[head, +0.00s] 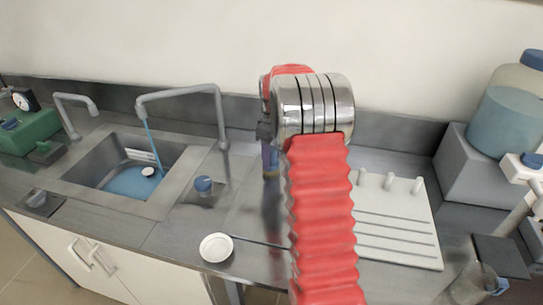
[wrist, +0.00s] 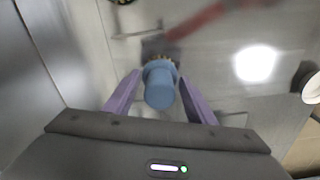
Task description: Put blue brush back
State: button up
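My gripper (wrist: 160,76) has purple fingers closed on the sides of a blue brush (wrist: 160,88), seen nearly end-on in the wrist view. A little tan bristle shows past its blue rim. In the head view my gripper (head: 268,150) is partly hidden behind my red arm, above the counter near the back wall. A tan tip, apparently the brush's bristles (head: 271,174), shows below it. The brush seems to point down, and I cannot tell whether it touches the counter.
A sink (head: 130,180) with grey taps is at the left. A white dish (head: 216,247) lies near the front edge. A white pegged board (head: 410,225) lies right of my arm. A glass beaker (head: 470,285) stands front right.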

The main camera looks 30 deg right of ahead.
jog(key=shift+r, duration=0.1)
notch_tip(320, 180, up, 11)
jog(key=shift+s+d+r, duration=0.1)
jog(key=shift+r, duration=0.4)
dwell(0.8)
